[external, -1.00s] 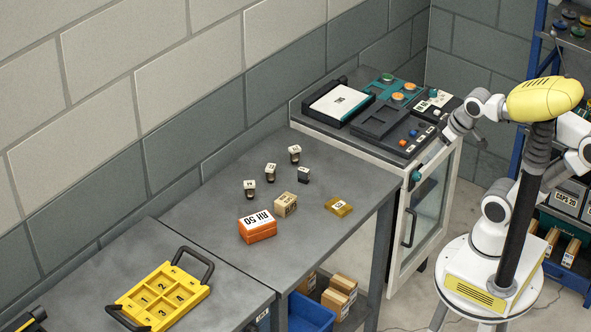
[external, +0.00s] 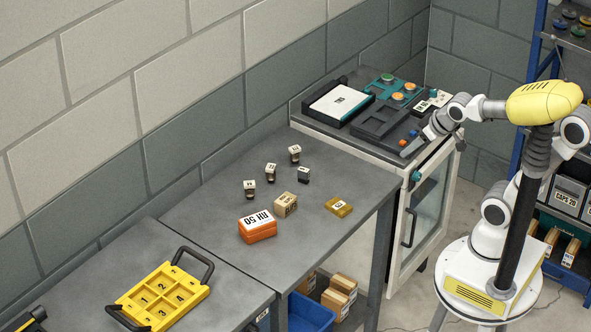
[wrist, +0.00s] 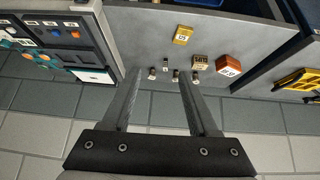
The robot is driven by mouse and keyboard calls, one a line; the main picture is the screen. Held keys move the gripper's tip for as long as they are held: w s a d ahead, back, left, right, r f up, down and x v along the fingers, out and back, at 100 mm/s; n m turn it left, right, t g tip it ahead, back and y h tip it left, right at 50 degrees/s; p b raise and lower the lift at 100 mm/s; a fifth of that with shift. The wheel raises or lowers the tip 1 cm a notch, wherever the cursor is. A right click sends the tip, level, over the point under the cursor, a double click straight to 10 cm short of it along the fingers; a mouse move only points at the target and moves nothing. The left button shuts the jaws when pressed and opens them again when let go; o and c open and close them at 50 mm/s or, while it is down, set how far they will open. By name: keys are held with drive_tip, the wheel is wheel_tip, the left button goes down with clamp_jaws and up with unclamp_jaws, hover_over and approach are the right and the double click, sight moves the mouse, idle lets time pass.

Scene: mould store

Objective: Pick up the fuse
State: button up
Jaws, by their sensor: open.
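No label that I can read names the fuse. My gripper (external: 407,150) is at the cabinet's near top edge, right of and apart from these pieces. In the wrist view my gripper (wrist: 158,82) has its two fingers wide apart with nothing held. Small pieces show beyond the fingertips, partly close to the right finger.
A tan box (external: 285,204), an orange box (external: 257,227) and a yellow block (external: 339,207) lie on the same table. A yellow tray (external: 163,295) with handles is at front left. The cabinet (external: 430,200) carries panels with knobs. The table's right end is clear.

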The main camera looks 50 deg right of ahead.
drive_tip(key=w+d+f+t+b, duration=0.1)
drive_tip(key=w+f+t, duration=0.1)
drive_tip(key=w+f, duration=0.3)
drive_tip(key=w+f+t+b, duration=0.1)
drive_tip(key=w+f, duration=0.3)
drive_tip(key=w, duration=0.4)
drive_tip(key=n+t+y+b, duration=0.2)
drive_tip(key=t, duration=0.1)
approach(307, 171)
drive_tip(key=x, duration=0.6)
drive_tip(key=shift+a+f, duration=0.15)
drive_tip(key=shift+f, duration=0.05)
drive_tip(key=shift+x, duration=2.6)
drive_tip(key=shift+r, duration=0.15)
drive_tip(key=shift+c, duration=0.2)
clamp_jaws()
